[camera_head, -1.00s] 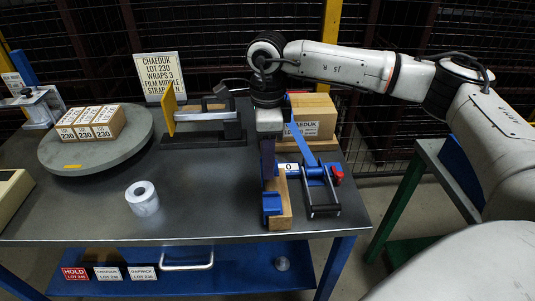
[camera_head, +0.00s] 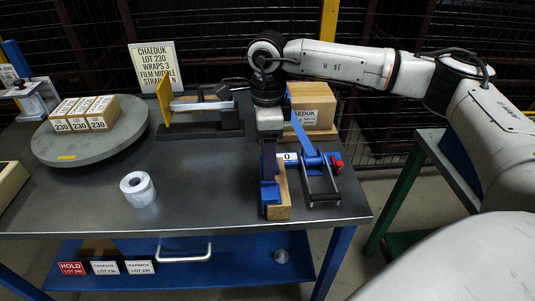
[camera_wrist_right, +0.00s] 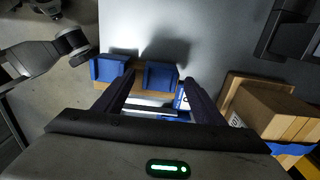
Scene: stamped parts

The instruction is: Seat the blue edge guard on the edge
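Two blue guard pieces sit on a long wooden block, one at its left end (camera_wrist_right: 108,68) and one further right (camera_wrist_right: 160,77) in the right wrist view. I cannot tell which is the task's guard or how fully either is seated. In the head view, the near blue guard (camera_head: 270,191) sits on the wooden block (camera_head: 279,212). My right gripper (camera_head: 268,178) points down over the block, just behind that guard. In the right wrist view its fingers (camera_wrist_right: 159,80) are spread, with the right-hand guard showing between them. Contact is unclear. My left gripper is not in view.
A blue strap tool with a red knob (camera_head: 320,176) stands just right of the block. A strapped carton (camera_head: 313,108) is behind. A white roll (camera_head: 138,189) and a turntable with cartons (camera_head: 60,151) are left. The middle of the table (camera_head: 205,195) is clear.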

